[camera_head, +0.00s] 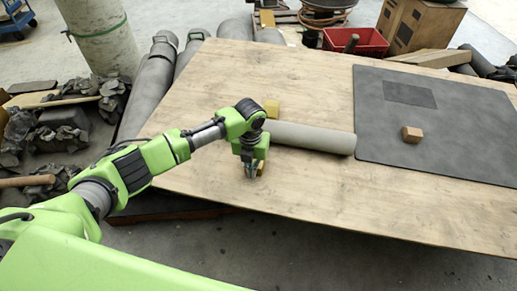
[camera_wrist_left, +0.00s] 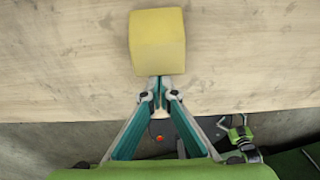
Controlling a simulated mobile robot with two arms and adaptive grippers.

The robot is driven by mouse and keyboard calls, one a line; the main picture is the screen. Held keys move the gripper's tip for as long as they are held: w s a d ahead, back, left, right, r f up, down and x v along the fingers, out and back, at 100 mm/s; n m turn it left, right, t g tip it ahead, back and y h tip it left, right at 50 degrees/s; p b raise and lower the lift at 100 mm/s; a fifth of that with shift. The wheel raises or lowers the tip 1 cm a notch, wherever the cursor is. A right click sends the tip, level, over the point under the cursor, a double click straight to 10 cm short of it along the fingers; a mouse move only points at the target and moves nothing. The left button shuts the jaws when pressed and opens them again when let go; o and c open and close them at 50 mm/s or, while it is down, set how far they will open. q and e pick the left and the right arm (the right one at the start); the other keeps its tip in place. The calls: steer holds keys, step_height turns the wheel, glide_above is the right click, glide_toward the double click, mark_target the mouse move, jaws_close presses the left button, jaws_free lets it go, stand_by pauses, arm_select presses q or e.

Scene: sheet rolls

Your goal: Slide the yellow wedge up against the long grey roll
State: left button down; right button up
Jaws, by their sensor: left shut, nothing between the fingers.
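The long grey roll (camera_head: 312,138) lies on the wooden table, running left to right, its left end hidden behind my left arm. A yellow wedge (camera_head: 262,168) is on the near side of the roll, partly hidden by my left gripper (camera_head: 252,172). In the left wrist view the yellow wedge (camera_wrist_left: 157,42) lies on bare wood just beyond the fingertips. My left gripper (camera_wrist_left: 160,84) is shut and empty there, its tips at or very close to the wedge's near face; contact is unclear. A second yellow piece (camera_head: 271,108) shows behind the roll.
A dark mat (camera_head: 450,132) with a small brown block (camera_head: 412,134) covers the table's right part. The wooden table (camera_head: 310,205) is bare in front of the roll, and its near edge is close to my left gripper. A red crate (camera_head: 355,40) stands beyond the table.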

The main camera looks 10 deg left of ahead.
arm_select(q)
steer(key=shift+w+f+b, duration=0.1)
steer(key=shift+w+b, duration=1)
steer(key=shift+w, duration=0.2)
arm_select(e)
steer(key=shift+d+f, duration=0.15)
steer(key=shift+f, duration=1.05)
arm_select(q)
steer(key=shift+w, duration=0.2)
arm_select(e)
steer(key=shift+f, duration=0.15)
arm_select(q)
steer(key=shift+w+b, duration=0.3)
steer(key=shift+b, duration=0.2)
arm_select(e)
steer(key=shift+w+f, duration=0.1)
steer(key=shift+f, duration=0.1)
arm_select(q)
steer(key=shift+w+b, duration=0.4)
steer(key=shift+b, duration=0.05)
arm_select(e)
steer(key=shift+f, duration=0.25)
arm_select(q)
steer(key=shift+w+b, duration=0.2)
steer(key=shift+b, duration=0.1)
arm_select(e)
steer(key=shift+w, duration=0.1)
